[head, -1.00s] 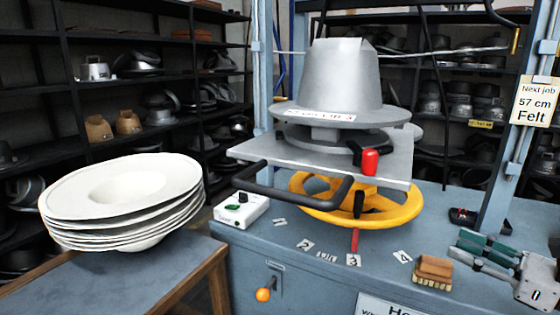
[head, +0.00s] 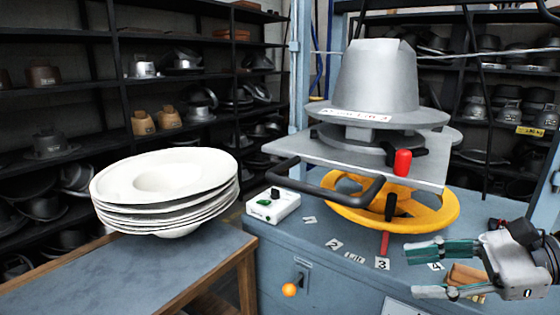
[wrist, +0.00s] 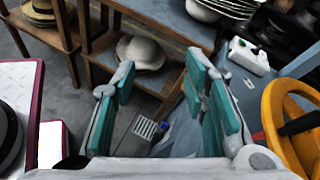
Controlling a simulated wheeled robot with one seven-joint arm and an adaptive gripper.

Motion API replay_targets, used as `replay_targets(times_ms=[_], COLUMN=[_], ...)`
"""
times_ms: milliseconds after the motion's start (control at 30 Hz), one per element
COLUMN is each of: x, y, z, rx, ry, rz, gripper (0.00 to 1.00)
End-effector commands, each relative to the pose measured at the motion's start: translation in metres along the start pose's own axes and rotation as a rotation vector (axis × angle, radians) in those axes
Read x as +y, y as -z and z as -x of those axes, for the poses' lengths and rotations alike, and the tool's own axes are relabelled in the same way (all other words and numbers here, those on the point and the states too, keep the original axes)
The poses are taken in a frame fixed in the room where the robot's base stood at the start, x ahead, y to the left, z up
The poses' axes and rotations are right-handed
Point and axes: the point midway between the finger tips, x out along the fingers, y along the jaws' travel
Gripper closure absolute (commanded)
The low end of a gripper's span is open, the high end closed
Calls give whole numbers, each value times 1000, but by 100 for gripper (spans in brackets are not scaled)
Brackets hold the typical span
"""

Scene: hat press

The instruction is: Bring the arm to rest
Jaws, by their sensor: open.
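My gripper (head: 412,271) has teal-padded fingers and stands open and empty at the lower right of the head view, in front of the bench. In the wrist view my gripper (wrist: 162,75) shows its fingers well apart, with nothing between them. The hat press (head: 376,80), a grey metal block on a plate, stands on the blue bench to the left of and behind my gripper. Its yellow handwheel (head: 440,212) is close behind the fingers.
A brush (head: 467,275) is partly hidden behind my gripper. A stack of white felt hats (head: 165,185) sits on the side table (head: 60,285). A control box (head: 273,205) stands on the bench. A pale hat (wrist: 140,52) lies on a low shelf in the wrist view.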

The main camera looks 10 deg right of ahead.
Motion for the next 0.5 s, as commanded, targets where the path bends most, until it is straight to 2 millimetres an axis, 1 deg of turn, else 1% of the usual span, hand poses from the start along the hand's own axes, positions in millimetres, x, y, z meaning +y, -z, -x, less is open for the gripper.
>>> replay_targets(times_ms=[33,100,200,300,400,500], x=[17,42,76,108,134,152], y=[-15,-28,-40,-46,-47,-45], z=[-16,-30,-42,-46,-42,-34], rx=[35,86,160,234,309,383], ry=[-103,-234,-414,-582,-737,-868], rz=[86,198,368,548,740,931], gripper=[60,60,60,60,60,60])
